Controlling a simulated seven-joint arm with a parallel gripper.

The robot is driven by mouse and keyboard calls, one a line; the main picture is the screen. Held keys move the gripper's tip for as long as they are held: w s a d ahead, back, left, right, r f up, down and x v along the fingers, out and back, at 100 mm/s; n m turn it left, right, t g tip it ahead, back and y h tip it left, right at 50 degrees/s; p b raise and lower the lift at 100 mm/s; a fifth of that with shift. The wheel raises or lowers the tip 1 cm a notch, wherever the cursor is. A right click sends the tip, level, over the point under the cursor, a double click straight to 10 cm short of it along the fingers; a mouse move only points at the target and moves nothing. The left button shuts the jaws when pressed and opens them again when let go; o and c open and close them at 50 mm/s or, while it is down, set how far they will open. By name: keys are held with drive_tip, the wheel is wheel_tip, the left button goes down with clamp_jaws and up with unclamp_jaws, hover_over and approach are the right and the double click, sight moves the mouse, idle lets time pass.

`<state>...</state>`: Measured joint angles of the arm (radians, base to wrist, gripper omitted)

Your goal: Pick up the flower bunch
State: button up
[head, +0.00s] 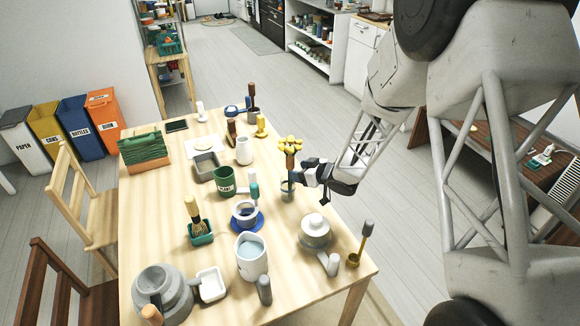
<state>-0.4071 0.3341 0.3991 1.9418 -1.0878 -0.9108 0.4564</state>
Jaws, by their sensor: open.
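The flower bunch (290,143) has several round yellow heads above a brown lower part. It stands upright in a small grey cup (287,192) near the right side of the wooden table. My gripper (296,176) comes in from the right, low beside the bunch and level with the cup's top. It is open, and its fingers point left toward the bunch's lower part. The fingers partly hide the cup and the bunch's base. I cannot tell whether they touch the bunch.
A yellow figure-like item (261,126) stands behind. The table's right edge is near.

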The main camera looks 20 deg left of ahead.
sight(292, 169)
drive_tip(key=shift+x, duration=1.9)
drive_tip(key=shift+s, duration=0.1)
drive_tip(key=c, duration=1)
wheel_tip(292, 169, up, 18)
